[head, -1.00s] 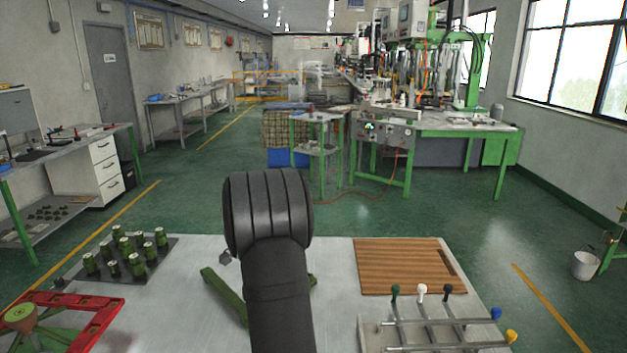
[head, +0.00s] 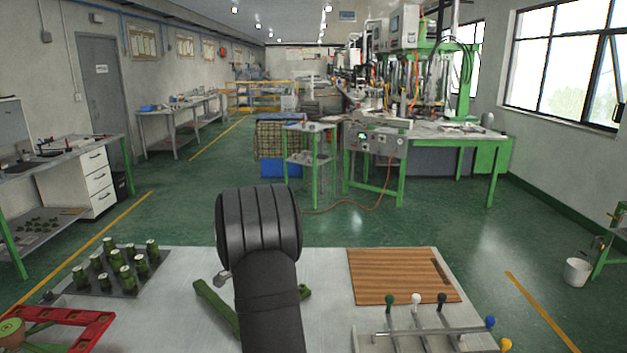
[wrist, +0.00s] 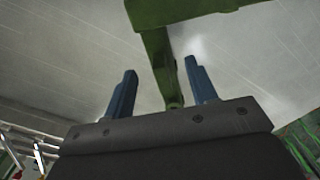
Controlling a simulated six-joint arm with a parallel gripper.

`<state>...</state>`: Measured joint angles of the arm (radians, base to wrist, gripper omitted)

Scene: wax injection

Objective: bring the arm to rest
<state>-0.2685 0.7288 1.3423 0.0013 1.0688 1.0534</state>
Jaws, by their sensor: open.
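Beyond the fingers is a green bracket-like part (wrist: 158,50) over the grey table surface. In the head view my dark arm stands up in the middle and hides the gripper. The green part (head: 215,305) shows on both sides of the arm on the white table (head: 325,270). Whether the fingers touch it cannot be told.
A dark tray (head: 147,280) with several green cylinders stands at left, near a red frame (head: 90,328). At right are a wooden board (head: 395,275) and a metal rack (head: 425,332) with coloured knobs. The table between the board and my arm is clear.

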